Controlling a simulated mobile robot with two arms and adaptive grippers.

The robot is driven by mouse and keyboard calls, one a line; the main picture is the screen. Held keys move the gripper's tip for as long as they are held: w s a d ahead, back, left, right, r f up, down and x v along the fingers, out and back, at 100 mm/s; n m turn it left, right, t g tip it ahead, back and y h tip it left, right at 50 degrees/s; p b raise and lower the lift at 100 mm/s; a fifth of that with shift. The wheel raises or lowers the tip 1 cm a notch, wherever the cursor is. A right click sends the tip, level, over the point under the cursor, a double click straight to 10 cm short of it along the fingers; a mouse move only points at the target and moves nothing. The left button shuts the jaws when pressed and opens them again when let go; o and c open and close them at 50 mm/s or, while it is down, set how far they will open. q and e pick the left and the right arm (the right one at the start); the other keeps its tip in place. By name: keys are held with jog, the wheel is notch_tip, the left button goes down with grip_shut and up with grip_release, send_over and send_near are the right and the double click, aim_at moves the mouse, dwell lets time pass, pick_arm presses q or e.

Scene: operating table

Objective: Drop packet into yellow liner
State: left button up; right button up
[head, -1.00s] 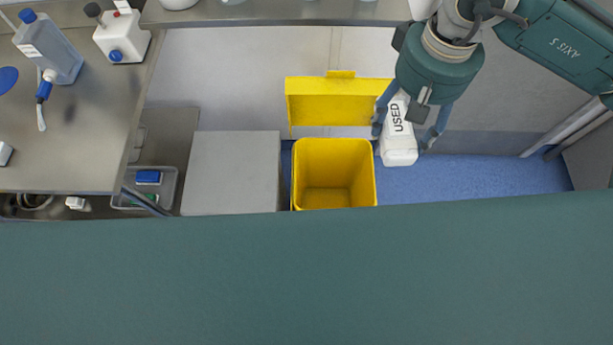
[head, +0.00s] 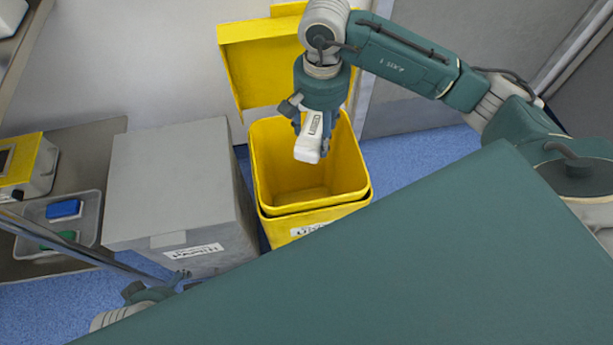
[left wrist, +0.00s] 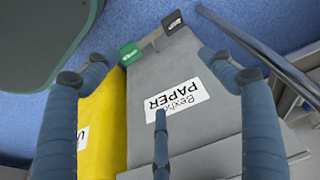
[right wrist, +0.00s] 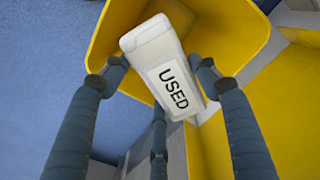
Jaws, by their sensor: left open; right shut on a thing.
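A white packet (head: 310,138) labelled USED is gripped by my right gripper (head: 314,118). The packet hangs tilted over the open mouth of the yellow liner bin (head: 262,165). In the right wrist view the packet (right wrist: 153,45) sits between the fingers of my right gripper (right wrist: 158,80), with the yellow bin (right wrist: 245,30) behind it. The yellow lid (head: 240,75) stands raised at the back. My left gripper (left wrist: 150,95) is open and empty, facing the front of a grey bin; in the head view only part of the left arm shows at the lower left.
The grey bin (head: 165,190), labelled PAPER in the left wrist view (left wrist: 190,60), stands left of the yellow one. A shelf with a tray (head: 85,235) is further left. My green body covers the lower right. Blue floor is free right of the yellow bin.

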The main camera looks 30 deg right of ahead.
jog(key=shift+d+f+b, duration=0.15)
jog(key=shift+f+b, duration=0.35)
jog(key=shift+f, duration=0.95)
pick_arm(q)
jog(key=shift+w+d+r+t+b, duration=0.15)
jog(key=shift+w+r+t+b, duration=0.25)
jog(key=shift+r+b, duration=0.3)
jog(key=shift+w+d+r+t+b, duration=0.1)
jog(key=shift+w+r+t+b, duration=0.3)
jog(key=shift+r+b, duration=0.3)
pick_arm(e)
jog(key=shift+w+f, duration=0.1)
jog(key=shift+f, duration=2.3)
jog(key=o, duration=1.3)
jog(key=shift+c, duration=0.2)
notch_tip(320, 180, up, 12)
